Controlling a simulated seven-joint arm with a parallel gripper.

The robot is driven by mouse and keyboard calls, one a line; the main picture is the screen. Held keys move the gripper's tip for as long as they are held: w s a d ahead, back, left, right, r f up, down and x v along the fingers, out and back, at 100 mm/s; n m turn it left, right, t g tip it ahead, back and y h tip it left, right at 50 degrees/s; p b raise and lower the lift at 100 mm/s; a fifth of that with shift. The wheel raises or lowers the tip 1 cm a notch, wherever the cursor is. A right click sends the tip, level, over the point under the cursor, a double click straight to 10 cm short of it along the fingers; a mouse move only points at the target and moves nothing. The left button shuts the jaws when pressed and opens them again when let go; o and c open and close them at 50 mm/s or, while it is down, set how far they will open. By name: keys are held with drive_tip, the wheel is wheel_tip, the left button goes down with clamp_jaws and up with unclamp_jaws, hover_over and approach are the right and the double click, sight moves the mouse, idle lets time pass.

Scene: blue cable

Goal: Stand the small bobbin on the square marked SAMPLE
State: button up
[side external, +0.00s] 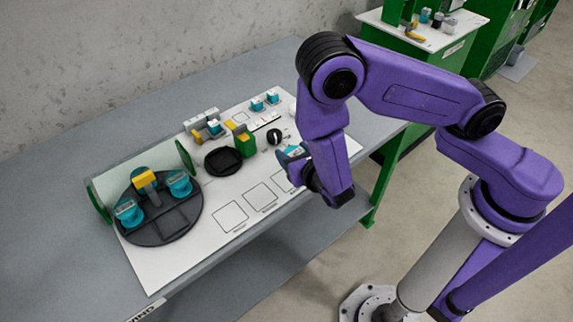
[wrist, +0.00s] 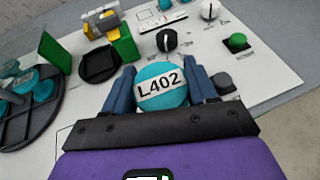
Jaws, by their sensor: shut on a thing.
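My gripper (wrist: 162,84) is shut on a teal bobbin (wrist: 160,83) with a white band reading L402, held between two blue fingers. In the side view my gripper (side external: 294,153) is over the right part of the white board, partly hidden by my wrist. Outlined squares lie along the board's front edge: a left one (side external: 231,216), a middle one (side external: 261,197) and a right one partly covered by my arm. Their captions are too small to read, so I cannot tell which is SAMPLE. The bobbin's height above the board is unclear.
A black round tray (side external: 160,222) at left holds teal bobbins and a yellow-topped part. Behind the squares are a black dish (side external: 223,161), a green block (side external: 244,142) and a black knob (side external: 274,136). A clear curved guard (side external: 140,175) stands behind the tray. The two visible squares are empty.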

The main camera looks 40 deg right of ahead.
drive_tip(key=w+f, duration=0.2)
drive_tip(key=shift+a+f, duration=0.3)
drive_tip(key=shift+a, duration=0.05)
drive_tip(key=shift+f, duration=1.45)
drive_tip(key=shift+f, duration=0.1)
drive_tip(key=o, duration=1.1)
drive_tip(key=shift+o, duration=0.2)
